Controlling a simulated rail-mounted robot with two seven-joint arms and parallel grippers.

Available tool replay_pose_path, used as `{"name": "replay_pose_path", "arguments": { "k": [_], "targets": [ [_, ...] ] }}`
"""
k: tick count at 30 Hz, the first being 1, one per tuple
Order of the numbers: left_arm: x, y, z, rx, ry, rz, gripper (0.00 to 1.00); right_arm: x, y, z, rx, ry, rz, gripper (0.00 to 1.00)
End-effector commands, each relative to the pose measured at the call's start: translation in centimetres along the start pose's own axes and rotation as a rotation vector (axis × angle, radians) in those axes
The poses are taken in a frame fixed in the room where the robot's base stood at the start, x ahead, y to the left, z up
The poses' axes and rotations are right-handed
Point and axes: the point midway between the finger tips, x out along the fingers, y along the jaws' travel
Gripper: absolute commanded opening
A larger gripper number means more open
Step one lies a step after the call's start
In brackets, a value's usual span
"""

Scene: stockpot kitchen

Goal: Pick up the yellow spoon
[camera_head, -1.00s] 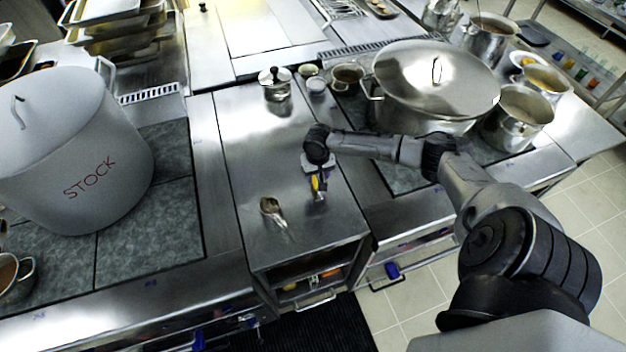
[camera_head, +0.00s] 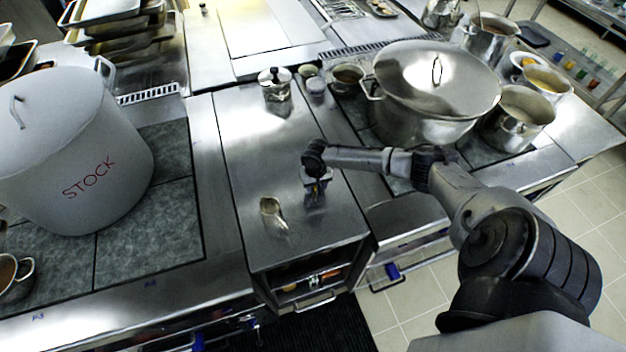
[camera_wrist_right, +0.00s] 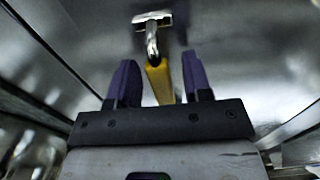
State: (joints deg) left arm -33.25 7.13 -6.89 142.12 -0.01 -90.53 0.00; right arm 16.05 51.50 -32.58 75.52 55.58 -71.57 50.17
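The yellow spoon shows in the right wrist view as a yellow handle (camera_wrist_right: 160,84) with a shiny metal end beyond it. My right gripper (camera_wrist_right: 160,72) is open, with one dark finger on each side of the handle and a visible gap on both sides. In the head view my right gripper (camera_head: 315,190) is low over the steel counter (camera_head: 245,150); the spoon is hidden there by the gripper. I cannot tell its exact height above the counter. My left gripper is not in view.
A lidded metal pot (camera_head: 274,84) stands farther back. A large covered pan (camera_head: 430,85) is to the right, and a big stockpot (camera_head: 75,150) to the left. The counter's middle is clear.

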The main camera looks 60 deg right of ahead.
Motion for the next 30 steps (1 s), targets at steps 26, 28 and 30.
{"name": "replay_pose_path", "arguments": {
  "k": [26,28,30],
  "targets": [
    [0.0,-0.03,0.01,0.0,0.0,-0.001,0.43,-0.03,0.03,0.0,0.0,0.0,0.001,0.0],
    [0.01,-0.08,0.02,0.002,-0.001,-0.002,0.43,-0.03,0.03,0.0,0.0,0.0,0.001,0.0],
    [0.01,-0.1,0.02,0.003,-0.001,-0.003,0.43,-0.05,0.03,0.0,0.0,0.0,0.0,0.0]
  ]
}}
